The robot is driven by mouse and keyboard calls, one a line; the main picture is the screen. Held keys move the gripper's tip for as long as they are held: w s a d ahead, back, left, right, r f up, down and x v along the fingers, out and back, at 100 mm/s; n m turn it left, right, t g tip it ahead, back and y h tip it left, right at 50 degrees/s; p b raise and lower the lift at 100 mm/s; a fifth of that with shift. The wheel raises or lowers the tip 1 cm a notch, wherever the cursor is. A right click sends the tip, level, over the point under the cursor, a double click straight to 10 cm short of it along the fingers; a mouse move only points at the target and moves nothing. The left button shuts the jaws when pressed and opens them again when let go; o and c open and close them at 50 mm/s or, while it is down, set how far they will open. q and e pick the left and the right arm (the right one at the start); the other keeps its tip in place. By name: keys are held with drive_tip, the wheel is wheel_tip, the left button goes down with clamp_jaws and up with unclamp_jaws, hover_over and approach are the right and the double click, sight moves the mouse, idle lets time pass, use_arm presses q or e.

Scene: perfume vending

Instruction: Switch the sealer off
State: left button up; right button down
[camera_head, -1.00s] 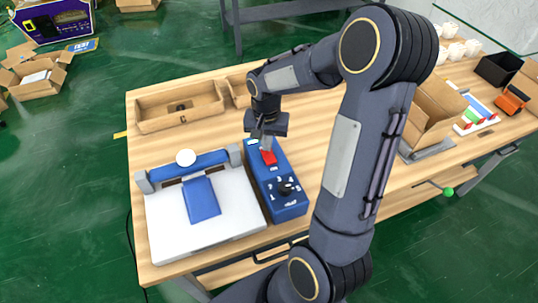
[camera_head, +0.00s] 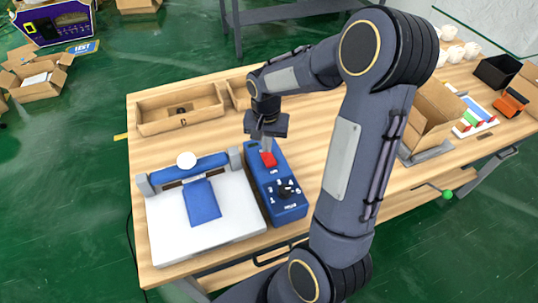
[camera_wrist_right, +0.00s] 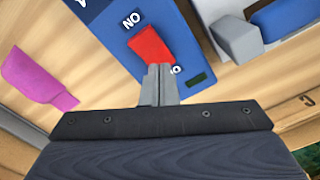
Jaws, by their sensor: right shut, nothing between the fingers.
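The sealer's blue control box (camera_head: 262,180) stands on the table to the right of the white sealer bed (camera_head: 230,226). It carries a red switch (camera_head: 269,159) at its far end and a black dial (camera_head: 287,189) at its near end. My right gripper (camera_head: 266,145) is shut and empty, pointing down at the switch. In the right wrist view, the fingertips (camera_wrist_right: 160,70) are at the lower end of the red switch (camera_wrist_right: 150,45), overlapping its edge; I cannot tell whether they touch. "NO" lettering shows beside the switch. My left gripper is not in view.
A blue pouch (camera_head: 203,201) lies on the sealer bed, near the blue sealing bar with a white knob (camera_head: 186,159). A wooden tray (camera_head: 180,108) lies behind. A cardboard box (camera_head: 432,112) and a black bin (camera_head: 494,71) stand to the right.

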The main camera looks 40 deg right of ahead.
sight(267, 155)
wheel_tip(267, 155, up, 5)
drive_tip(key=p, duration=0.3)
drive_tip(key=shift+r+p, duration=0.15)
drive_tip(key=shift+p, duration=0.15)
idle(0.3)
drive_tip(key=s+a+r+n+t+y, duration=0.2)
drive_tip(key=s+a+r+n, duration=0.2)
drive_tip(key=s, duration=0.4)
drive_tip(key=s+a+r+n+t+y, duration=0.1)
drive_tip(key=s+a+r+n+t, duration=0.2)
drive_tip(key=s+a, duration=0.6)
wheel_tip(267, 155, up, 3)
drive_tip(key=shift+a+f+n+t+y, duration=0.1)
drive_tip(key=shift+a+n+t+y, duration=0.2)
drive_tip(key=shift+n+y, duration=0.15)
